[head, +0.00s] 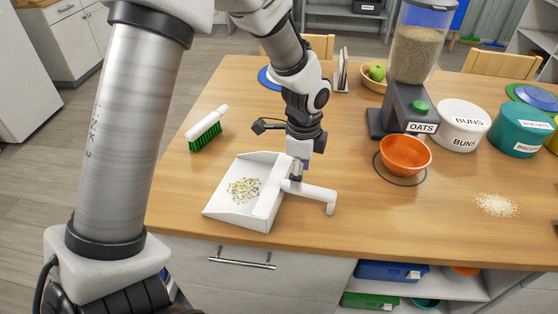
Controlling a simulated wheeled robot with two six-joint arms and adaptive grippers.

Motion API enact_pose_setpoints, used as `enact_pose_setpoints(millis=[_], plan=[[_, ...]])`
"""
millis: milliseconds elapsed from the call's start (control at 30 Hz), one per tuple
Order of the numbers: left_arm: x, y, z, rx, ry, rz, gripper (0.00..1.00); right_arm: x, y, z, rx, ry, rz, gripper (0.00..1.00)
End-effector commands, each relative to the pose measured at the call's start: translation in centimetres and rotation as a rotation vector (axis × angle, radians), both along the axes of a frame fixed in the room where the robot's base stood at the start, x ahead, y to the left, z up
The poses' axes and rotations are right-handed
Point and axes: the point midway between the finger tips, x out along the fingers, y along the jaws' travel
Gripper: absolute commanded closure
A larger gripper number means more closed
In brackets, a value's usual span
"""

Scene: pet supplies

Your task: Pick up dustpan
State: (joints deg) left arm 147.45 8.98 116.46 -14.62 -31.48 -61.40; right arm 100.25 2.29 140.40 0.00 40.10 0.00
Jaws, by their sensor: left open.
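The white dustpan (236,213) lies on the wooden table near its front edge, with a small pile of mixed crumbs (244,190) in its pan. Its white handle (316,193) points to the right. My left gripper (297,172) points down at the place where the handle meets the pan. Its fingers are open and small in the picture, and I cannot tell whether they touch the handle. My right gripper is not in view.
A green-bristled brush (206,131) lies left of the dustpan. An orange bowl (405,156) stands under the oats dispenser (416,60). A white buns tin (461,126) and a teal tin (520,130) stand further right. Spilled grains (496,204) lie on the right.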

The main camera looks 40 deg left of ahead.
Motion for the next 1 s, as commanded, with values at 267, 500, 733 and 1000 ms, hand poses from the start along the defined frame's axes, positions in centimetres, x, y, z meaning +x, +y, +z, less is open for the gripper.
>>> enact_pose_setpoints(millis=[267, 500, 733, 1000], plan=[[-0.4, -0.2, -4.5, 0.000, 0.003, 0.001, 0.40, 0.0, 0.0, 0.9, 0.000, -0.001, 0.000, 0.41], [-0.4, -0.2, -5.1, -0.001, 0.000, 0.001, 0.40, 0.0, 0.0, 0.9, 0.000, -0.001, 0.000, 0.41], [-0.4, -0.2, -5.1, -0.001, 0.001, 0.001, 1.00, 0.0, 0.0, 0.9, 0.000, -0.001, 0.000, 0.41], [-0.4, -0.2, -5.1, -0.001, 0.000, 0.001, 1.00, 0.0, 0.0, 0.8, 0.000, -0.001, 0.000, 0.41]])
